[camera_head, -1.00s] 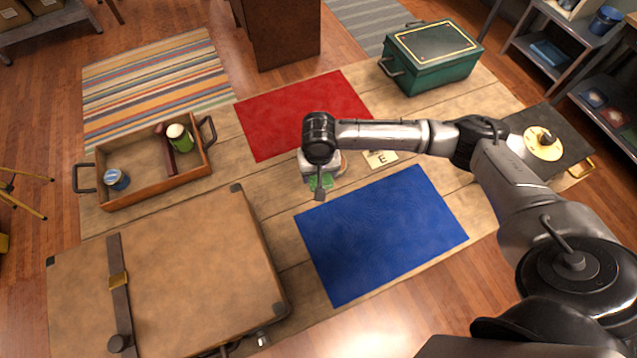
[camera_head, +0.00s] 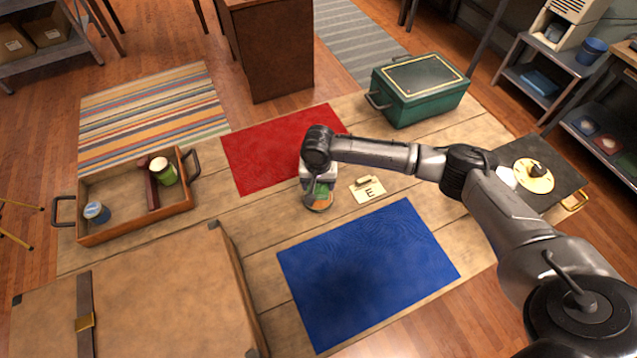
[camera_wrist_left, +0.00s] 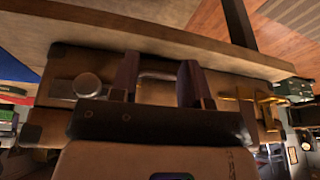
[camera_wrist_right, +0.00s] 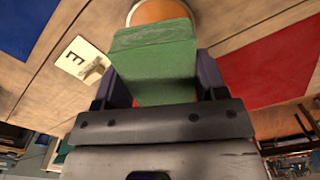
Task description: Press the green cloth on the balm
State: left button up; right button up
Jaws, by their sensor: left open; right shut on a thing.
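The balm (camera_head: 320,206) is a round orange disc in a pale rim, on the plank table between the red and blue mats. It also shows at the top of the right wrist view (camera_wrist_right: 160,10). My right gripper (camera_head: 313,192) is shut on the green cloth (camera_wrist_right: 155,65). The cloth (camera_head: 325,190) is over the balm and hides part of it. I cannot tell whether they touch. My left gripper (camera_wrist_left: 160,75) is open and empty in the left wrist view, in front of the brown case. It is not in the head view.
A card marked E (camera_head: 367,191) lies right of the balm. The red mat (camera_head: 250,160) is behind and the blue mat (camera_head: 370,275) in front. A wooden tray (camera_head: 120,190), the brown case (camera_head: 160,300) and a green box (camera_head: 420,98) also stand on the table.

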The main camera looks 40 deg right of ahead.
jog(key=shift+f+b, duration=2.05)
jog(key=shift+b, duration=0.75)
jog(key=shift+f+b, duration=0.4)
jog(key=shift+b, duration=0.35)
jog(key=shift+f, duration=0.1)
jog(key=shift+f, duration=0.35)
jog(key=shift+p, duration=0.4)
